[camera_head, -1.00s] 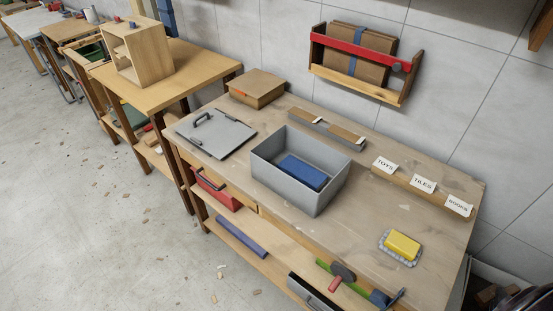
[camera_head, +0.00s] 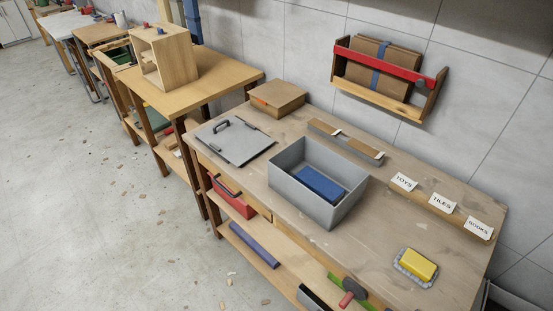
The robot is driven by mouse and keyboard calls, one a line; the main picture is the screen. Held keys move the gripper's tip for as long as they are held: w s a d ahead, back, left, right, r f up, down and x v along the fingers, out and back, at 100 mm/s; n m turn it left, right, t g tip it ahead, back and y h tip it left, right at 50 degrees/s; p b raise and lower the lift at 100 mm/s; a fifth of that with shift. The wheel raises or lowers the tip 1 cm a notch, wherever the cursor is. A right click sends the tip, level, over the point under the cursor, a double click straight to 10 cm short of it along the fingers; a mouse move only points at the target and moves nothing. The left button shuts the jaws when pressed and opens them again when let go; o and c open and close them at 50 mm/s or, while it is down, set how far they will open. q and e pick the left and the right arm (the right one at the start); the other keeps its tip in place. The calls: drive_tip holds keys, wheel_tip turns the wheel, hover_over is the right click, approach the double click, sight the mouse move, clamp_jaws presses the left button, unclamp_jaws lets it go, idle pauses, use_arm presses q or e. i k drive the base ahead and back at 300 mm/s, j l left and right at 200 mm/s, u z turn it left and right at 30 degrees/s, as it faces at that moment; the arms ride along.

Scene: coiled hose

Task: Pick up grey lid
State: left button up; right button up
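The grey lid (camera_head: 238,146) lies flat at the left end of the workbench top. It is a thin square plate with a dark handle (camera_head: 221,125) near its far left edge. A grey open box (camera_head: 316,204) stands on the bench to the right of the lid, apart from it. A blue block (camera_head: 320,184) lies inside the box. Neither of my grippers shows in the head view.
A closed wooden box (camera_head: 277,98) sits behind the lid. Label cards and a yellow block (camera_head: 417,264) are on the bench's right.

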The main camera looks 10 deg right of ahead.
sight(237, 141)
drive_tip(key=i+j+z, duration=0.25)
drive_tip(key=i+j, duration=0.2)
drive_tip(key=j, duration=0.3)
drive_tip(key=i+j+z, duration=0.15)
drive_tip(key=j, duration=0.25)
